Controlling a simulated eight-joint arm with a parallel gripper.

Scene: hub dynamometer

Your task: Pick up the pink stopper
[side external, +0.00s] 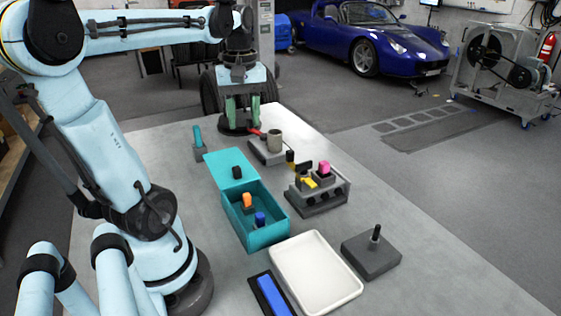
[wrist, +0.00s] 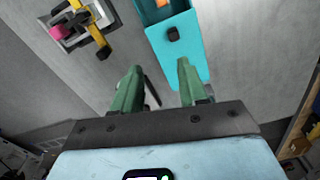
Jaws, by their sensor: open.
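The pink stopper (side external: 324,167) sits upright on top of a grey block rack (side external: 322,202) to the right of the teal box, near the middle of the table. In the wrist view the pink stopper (wrist: 57,32) shows at the upper left, beside a yellow piece. My gripper (side external: 243,122) hangs over the far end of the table, well behind and to the left of the stopper. Its green fingers (wrist: 160,68) are apart with nothing between them. The stopper's lower part is hidden in its seat.
A teal box (side external: 263,240) with orange and blue pieces has a teal lid panel with a black knob (side external: 237,172). A white tray (side external: 315,275), dark block (side external: 371,257) and blue bar (side external: 273,295) lie nearer.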

